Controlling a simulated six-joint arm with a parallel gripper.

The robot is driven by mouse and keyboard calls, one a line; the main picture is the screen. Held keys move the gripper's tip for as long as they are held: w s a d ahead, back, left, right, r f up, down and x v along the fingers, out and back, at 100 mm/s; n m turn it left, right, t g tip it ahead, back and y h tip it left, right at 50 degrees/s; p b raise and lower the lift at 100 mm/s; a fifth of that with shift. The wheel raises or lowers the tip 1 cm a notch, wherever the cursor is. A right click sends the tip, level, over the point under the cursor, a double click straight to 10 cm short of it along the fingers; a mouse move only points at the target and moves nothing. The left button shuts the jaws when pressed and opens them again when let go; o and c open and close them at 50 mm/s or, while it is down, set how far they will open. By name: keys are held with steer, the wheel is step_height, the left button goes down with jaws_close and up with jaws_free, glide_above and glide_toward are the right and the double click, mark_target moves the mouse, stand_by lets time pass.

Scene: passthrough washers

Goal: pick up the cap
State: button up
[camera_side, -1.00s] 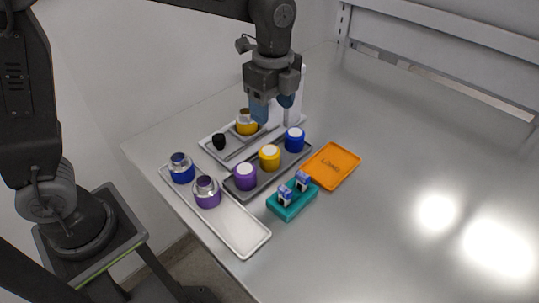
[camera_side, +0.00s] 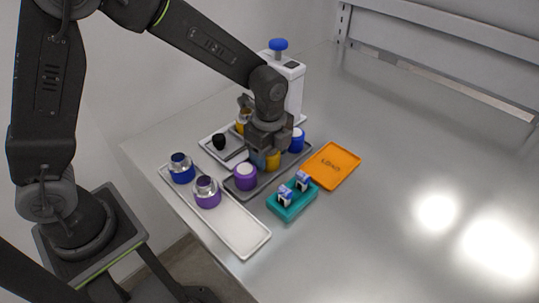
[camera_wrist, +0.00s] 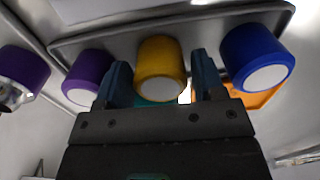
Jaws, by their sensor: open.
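A yellow cap (camera_side: 273,161) with a pale round face sits in the middle of a dark grey tray (camera_side: 231,187), with a purple cap (camera_side: 245,177) on one side and a blue cap (camera_side: 297,141) on the other. My gripper (camera_side: 266,158) is open and low over the tray at the yellow cap, hiding part of it. In the wrist view, the yellow cap (camera_wrist: 160,68) shows between my two blue fingers, with the purple cap (camera_wrist: 88,78) to the left and the blue cap (camera_wrist: 256,60) to the right. I cannot tell whether a finger touches it.
A white tray (camera_side: 240,233) at the front left holds a blue-ringed part (camera_side: 181,168) and a purple-ringed part (camera_side: 207,191). A teal block (camera_side: 292,203) and an orange tray (camera_side: 333,166) lie close on the right. A white device with a blue knob (camera_side: 278,44) stands behind. The table at right is clear.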

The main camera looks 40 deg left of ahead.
steer(key=shift+f, duration=0.25)
steer(key=shift+c, duration=0.4)
steer(key=c, duration=0.6)
